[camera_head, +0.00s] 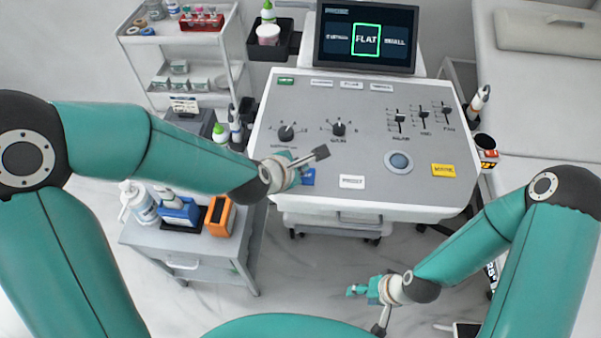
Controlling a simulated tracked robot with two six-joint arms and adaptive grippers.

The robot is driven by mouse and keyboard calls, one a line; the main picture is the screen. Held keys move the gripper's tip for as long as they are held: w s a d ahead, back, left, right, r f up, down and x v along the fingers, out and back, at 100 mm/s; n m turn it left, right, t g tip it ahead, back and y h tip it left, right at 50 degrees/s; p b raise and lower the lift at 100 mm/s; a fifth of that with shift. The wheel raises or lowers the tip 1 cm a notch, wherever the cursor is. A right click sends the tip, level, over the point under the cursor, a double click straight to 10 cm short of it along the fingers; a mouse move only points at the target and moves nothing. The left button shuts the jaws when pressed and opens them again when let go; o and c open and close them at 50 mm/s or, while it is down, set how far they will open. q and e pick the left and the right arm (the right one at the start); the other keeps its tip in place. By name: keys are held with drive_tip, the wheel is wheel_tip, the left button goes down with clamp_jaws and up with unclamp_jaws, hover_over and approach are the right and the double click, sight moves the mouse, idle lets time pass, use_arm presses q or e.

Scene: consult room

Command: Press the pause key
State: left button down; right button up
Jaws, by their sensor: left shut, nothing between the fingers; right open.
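A grey-white console (300,118) carries knobs, sliders and label-like keys. A blue key (308,178), a white key (352,182) and a yellow key (443,170) lie along its front; a green key (286,81) and several white keys lie along its back. The lettering is too small to tell which is the pause key. My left gripper (320,153) is shut and empty over the console's front left, partly covering the blue key; I cannot tell whether it touches the panel. My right gripper (366,310) is open and empty, below the console's front edge in the picture.
A screen (366,37) reading FLAT stands behind the console. Two knobs (338,129) stand near the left gripper; sliders (423,117) and a round trackball (399,163) are to the right. A cart (180,265) with bottles is at left, an exam couch (545,110) at right.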

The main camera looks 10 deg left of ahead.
use_arm(q)
drive_tip(key=shift+f, duration=0.1)
idle(0.5)
drive_tip(key=shift+f+b, duration=0.3)
drive_tip(key=shift+b, duration=0.25)
drive_tip(key=shift+f+b, duration=0.45)
drive_tip(key=shift+b, duration=0.1)
idle(0.6)
drive_tip(key=shift+r, duration=0.1)
drive_tip(key=shift+r+p, duration=0.65)
drive_tip(key=shift+r, duration=0.15)
wheel_tip(320, 180, up, 5)
drive_tip(key=p, duration=0.4)
idle(1.0)
